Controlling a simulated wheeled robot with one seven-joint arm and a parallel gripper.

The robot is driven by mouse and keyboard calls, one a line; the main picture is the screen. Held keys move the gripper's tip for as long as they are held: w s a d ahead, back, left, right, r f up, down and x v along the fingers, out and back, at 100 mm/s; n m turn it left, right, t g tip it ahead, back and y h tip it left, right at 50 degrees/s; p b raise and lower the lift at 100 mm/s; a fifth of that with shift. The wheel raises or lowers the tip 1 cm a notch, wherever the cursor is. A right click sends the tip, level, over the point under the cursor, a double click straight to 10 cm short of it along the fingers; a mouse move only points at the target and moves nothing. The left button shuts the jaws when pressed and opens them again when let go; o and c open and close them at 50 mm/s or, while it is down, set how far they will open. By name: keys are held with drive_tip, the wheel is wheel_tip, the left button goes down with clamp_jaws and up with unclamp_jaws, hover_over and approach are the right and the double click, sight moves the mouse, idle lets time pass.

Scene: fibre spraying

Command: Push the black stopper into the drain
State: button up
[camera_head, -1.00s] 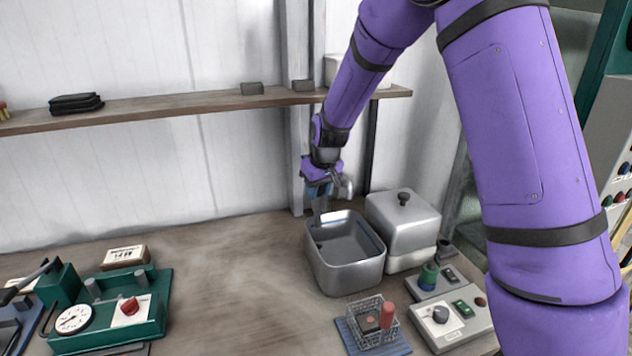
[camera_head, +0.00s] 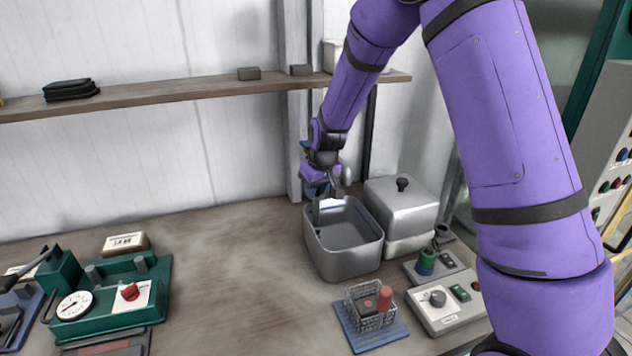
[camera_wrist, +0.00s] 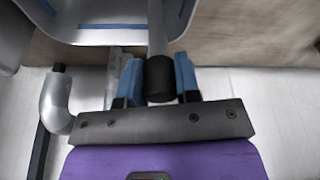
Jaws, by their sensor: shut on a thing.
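The grey metal basin (camera_head: 345,262) stands on the bench at the back wall. My gripper (camera_head: 319,192) is at the basin's back left corner, pointing down. In the wrist view its two blue fingers (camera_wrist: 158,78) are shut on a grey rod with a black end (camera_wrist: 158,22). The rod runs away from my wrist towards the basin (camera_wrist: 110,38). The head view shows its thin lower part (camera_head: 316,212) at the inner back left of the basin. I cannot make out the black stopper or the drain; the basin's front wall hides much of its floor.
A curved grey spout (camera_wrist: 57,105) is close beside my gripper. A lidded metal box (camera_head: 400,205) stands right of the basin. A wire basket (camera_head: 368,318) and a switch panel (camera_head: 447,310) are in front. A green gauge device (camera_head: 110,305) is at left. The middle bench is clear.

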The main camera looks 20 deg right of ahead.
drive_tip(key=shift+f, duration=2.2)
idle(1.1)
drive_tip(key=o, duration=1)
drive_tip(key=shift+a, duration=0.1)
drive_tip(key=v, duration=1)
drive_tip(key=shift+s+r, duration=0.25)
drive_tip(key=shift+r, duration=0.1)
drive_tip(key=shift+d+r, duration=0.1)
drive_tip(key=shift+d, duration=0.1)
